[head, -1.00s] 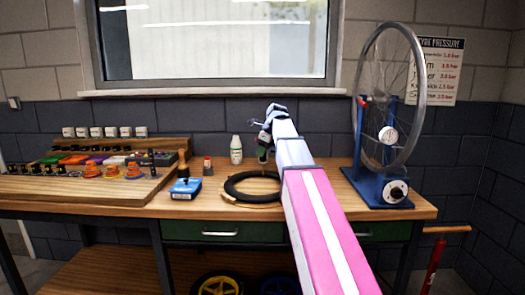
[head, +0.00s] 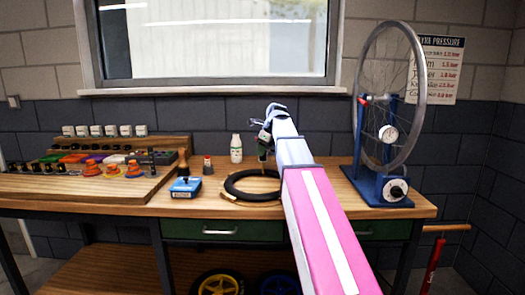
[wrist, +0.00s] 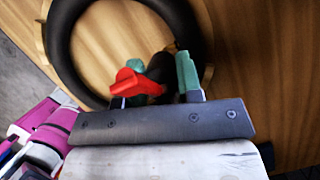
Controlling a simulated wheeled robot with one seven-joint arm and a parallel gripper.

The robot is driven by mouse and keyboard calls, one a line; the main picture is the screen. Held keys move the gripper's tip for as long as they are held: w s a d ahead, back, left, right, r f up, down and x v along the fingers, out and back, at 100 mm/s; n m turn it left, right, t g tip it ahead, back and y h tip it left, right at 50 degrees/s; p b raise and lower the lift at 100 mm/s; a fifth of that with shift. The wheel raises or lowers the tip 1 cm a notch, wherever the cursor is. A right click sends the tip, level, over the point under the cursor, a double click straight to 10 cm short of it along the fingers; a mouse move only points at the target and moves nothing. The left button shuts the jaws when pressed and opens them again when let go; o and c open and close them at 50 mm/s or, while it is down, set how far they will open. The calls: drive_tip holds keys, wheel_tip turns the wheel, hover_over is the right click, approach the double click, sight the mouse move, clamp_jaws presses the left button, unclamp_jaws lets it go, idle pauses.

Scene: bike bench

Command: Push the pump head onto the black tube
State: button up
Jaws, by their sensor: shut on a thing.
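The black tube (head: 232,188) lies as a ring on the bench, and its curve also shows in the wrist view (wrist: 60,48). My gripper (head: 264,146) is over the back right part of the ring. In the wrist view my gripper (wrist: 162,72) has its two green-tipped fingers on either side of the pump head, a black body (wrist: 160,66) with a red lever (wrist: 136,84). The pump head is at the near right part of the tube in that view. Its lower end is hidden, so I cannot tell whether it touches the tube.
A white bottle (head: 236,148) stands behind the tube. A wheel on a blue stand (head: 380,187) is to the right. A wooden rack of small parts (head: 80,188) fills the left side.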

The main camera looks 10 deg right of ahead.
drive_tip(key=shift+f, duration=1.45)
drive_tip(key=o, duration=1.2)
drive_tip(key=shift+c, duration=0.2)
